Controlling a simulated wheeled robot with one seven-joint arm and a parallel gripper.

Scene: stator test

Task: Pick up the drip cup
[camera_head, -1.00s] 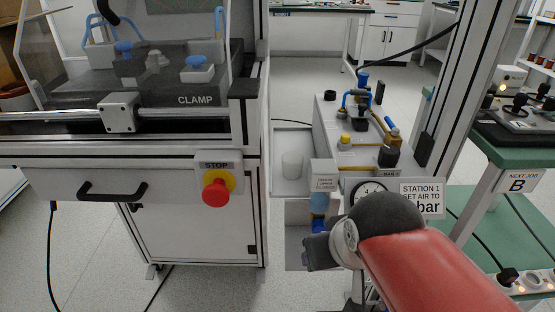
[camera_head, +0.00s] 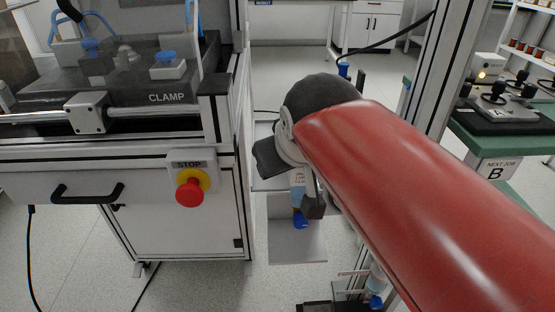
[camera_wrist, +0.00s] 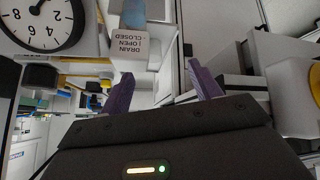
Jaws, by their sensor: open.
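The drip cup cannot be made out now. In the earlier head view a whitish cup stands on the small grey shelf beside the machine; that spot is now behind my arm and gripper. In the wrist view my gripper (camera_wrist: 162,86) is open, its two purple fingers wide apart. A pale surface shows between them, but I cannot tell whether any of it is the cup. In the head view my gripper's dark body (camera_head: 272,159) is over the shelf, and its fingertips cannot be made out.
The drain label block (camera_wrist: 133,47) and pressure gauge (camera_wrist: 42,24) are close by in the wrist view. The machine with its red stop button (camera_head: 189,191) stands left. A blue-ended fitting (camera_head: 300,220) is below my gripper, above a grey tray (camera_head: 298,246). A frame post stands right.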

